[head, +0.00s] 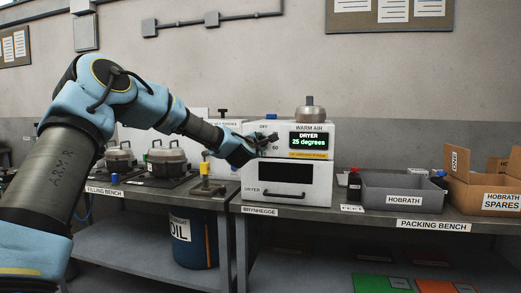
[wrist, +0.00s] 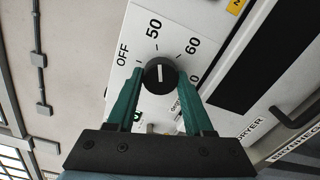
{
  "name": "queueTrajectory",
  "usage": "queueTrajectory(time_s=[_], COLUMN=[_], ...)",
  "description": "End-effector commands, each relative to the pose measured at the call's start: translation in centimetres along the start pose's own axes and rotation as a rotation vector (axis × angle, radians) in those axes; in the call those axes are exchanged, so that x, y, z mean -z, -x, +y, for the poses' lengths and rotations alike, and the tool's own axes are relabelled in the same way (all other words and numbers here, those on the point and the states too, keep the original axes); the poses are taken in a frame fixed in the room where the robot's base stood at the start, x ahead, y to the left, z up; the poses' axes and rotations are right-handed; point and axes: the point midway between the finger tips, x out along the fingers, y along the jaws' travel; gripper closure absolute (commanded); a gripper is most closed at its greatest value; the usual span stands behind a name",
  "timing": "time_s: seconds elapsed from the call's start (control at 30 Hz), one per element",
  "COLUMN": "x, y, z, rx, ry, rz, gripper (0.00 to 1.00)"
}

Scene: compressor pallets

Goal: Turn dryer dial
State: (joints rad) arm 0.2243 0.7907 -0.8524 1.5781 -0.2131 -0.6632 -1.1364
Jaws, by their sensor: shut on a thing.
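The white dryer (head: 285,190) stands on the bench. Its display (head: 309,141) reads "DRYER 25 degrees" in green. The round black dryer dial (wrist: 160,74) shows in the wrist view with a white pointer line. That line runs up and down in the picture, roughly toward the "50" mark. "OFF" is to its left, "60" to its upper right, and another mark is partly hidden. My gripper (wrist: 160,82) has a green finger on each side of the dial and is shut on it. In the head view, my gripper (head: 262,141) is at the dryer's front and hides the dial.
A metal lidded part (head: 310,110) sits on top of the dryer. To the right are a grey Hobrath bin (head: 400,190) and a cardboard spares box (head: 485,185). To the left are metal pots (head: 167,158) and a yellow-handled fitting (head: 205,180).

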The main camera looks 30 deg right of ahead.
Motion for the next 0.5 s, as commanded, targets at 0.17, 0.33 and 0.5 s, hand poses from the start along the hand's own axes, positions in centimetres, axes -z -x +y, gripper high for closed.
queueTrajectory(time_s=[0.17,0.33,0.5], x=[-0.09,-0.13,-0.21], y=[0.02,0.03,0.02], z=[-0.27,-0.20,-0.16], rx=[0.000,0.001,0.001], ry=[-0.169,-0.330,-0.491], rz=[0.002,0.006,0.009], gripper=[1.00,1.00,1.00])
